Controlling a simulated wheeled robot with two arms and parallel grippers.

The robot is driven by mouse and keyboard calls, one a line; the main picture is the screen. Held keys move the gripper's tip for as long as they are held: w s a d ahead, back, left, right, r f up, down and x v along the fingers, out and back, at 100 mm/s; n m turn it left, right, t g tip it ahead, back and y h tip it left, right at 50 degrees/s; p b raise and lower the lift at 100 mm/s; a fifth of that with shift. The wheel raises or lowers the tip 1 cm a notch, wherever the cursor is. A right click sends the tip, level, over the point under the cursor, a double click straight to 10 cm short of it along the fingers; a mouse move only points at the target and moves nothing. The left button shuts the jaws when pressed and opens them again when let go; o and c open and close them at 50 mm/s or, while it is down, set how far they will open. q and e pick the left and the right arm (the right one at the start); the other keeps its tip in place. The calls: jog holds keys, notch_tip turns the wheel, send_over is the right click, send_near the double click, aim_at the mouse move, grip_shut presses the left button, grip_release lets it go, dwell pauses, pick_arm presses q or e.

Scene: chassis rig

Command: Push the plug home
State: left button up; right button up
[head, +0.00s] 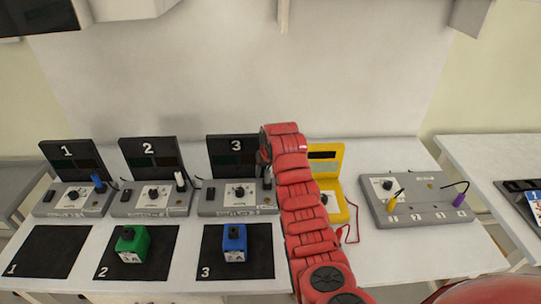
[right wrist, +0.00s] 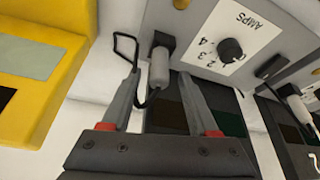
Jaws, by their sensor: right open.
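In the right wrist view a pale grey cylindrical plug (right wrist: 159,67) with a dark top stands at the edge of the grey station box (right wrist: 215,35), which has an AMPS dial. My right gripper (right wrist: 158,78) is open, its two fingers on either side of the plug with gaps visible. A black cable loops from the plug. In the head view this is station 3 (head: 222,201); my red right arm partly hides its plug. How deep the plug sits cannot be told. My left gripper is not in view.
Station 2 (head: 136,203) has a white plug (head: 180,181); station 1 (head: 55,202) has a blue plug (head: 98,183). A yellow meter (head: 341,185) stands close right of station 3. Green (head: 132,244) and blue (head: 234,243) blocks sit on mats in front. A grey box (head: 420,212) stands right.

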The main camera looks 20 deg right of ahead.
jog(key=b+v, duration=0.2)
jog(key=v, duration=0.3)
jog(key=shift+s+r, duration=0.1)
jog(key=shift+r, duration=0.25)
jog(key=p, duration=0.5)
send_near(267, 170)
jog(key=shift+v, duration=2.25)
jog(key=shift+a, duration=0.25)
